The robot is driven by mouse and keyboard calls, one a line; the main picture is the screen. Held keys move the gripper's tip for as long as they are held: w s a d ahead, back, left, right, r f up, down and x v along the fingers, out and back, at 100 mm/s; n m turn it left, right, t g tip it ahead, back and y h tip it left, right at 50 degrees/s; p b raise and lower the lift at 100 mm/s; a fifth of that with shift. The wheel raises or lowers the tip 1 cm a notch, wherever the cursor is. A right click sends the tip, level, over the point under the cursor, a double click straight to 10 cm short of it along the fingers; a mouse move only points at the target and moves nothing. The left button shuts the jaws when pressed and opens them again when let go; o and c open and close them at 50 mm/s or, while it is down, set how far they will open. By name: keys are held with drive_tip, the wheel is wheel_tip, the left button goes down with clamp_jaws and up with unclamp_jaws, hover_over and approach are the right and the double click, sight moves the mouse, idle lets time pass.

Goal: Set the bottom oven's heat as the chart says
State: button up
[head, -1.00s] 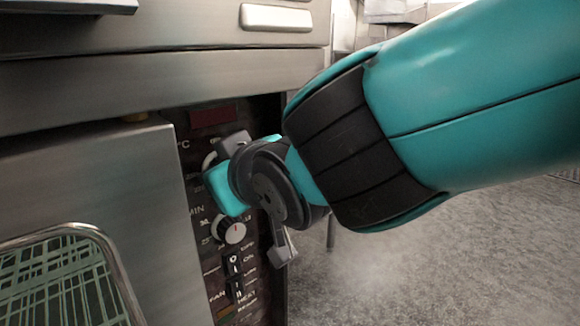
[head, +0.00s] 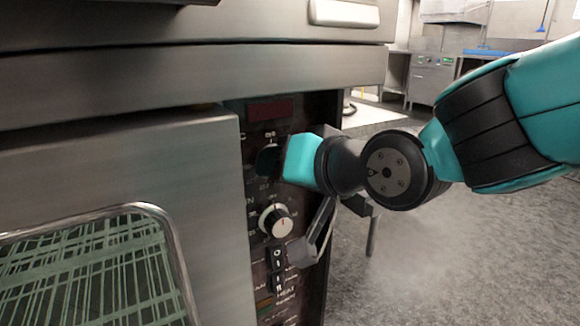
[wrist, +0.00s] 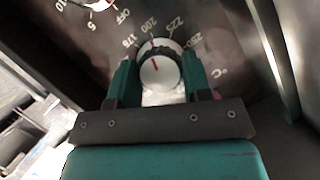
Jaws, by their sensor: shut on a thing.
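The bottom oven's heat knob (wrist: 160,74) is a round white-faced dial with a dark edge and a red mark. In the wrist view it sits between the two teal fingers of my gripper (wrist: 157,80), which is shut on its sides. The printed scale around it reads 175, 200, 225, 250 and °C. The red mark points up and slightly left, toward about 200. No chart is in view.
A second knob, the minutes dial (head: 275,222), is just below my gripper, with switches (head: 278,262) under it. A dark red display (head: 270,110) is above. The oven door (head: 130,165) with its window stands left. Floor (head: 440,255) is open to the right.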

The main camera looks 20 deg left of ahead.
drive_tip(key=shift+w, duration=0.1)
idle(0.3)
drive_tip(key=o, duration=0.9)
drive_tip(key=shift+d, duration=0.1)
drive_tip(key=p+v, duration=0.4)
drive_tip(key=v, duration=1.3)
drive_tip(key=shift+d+f, duration=0.15)
drive_tip(key=shift+d, duration=0.05)
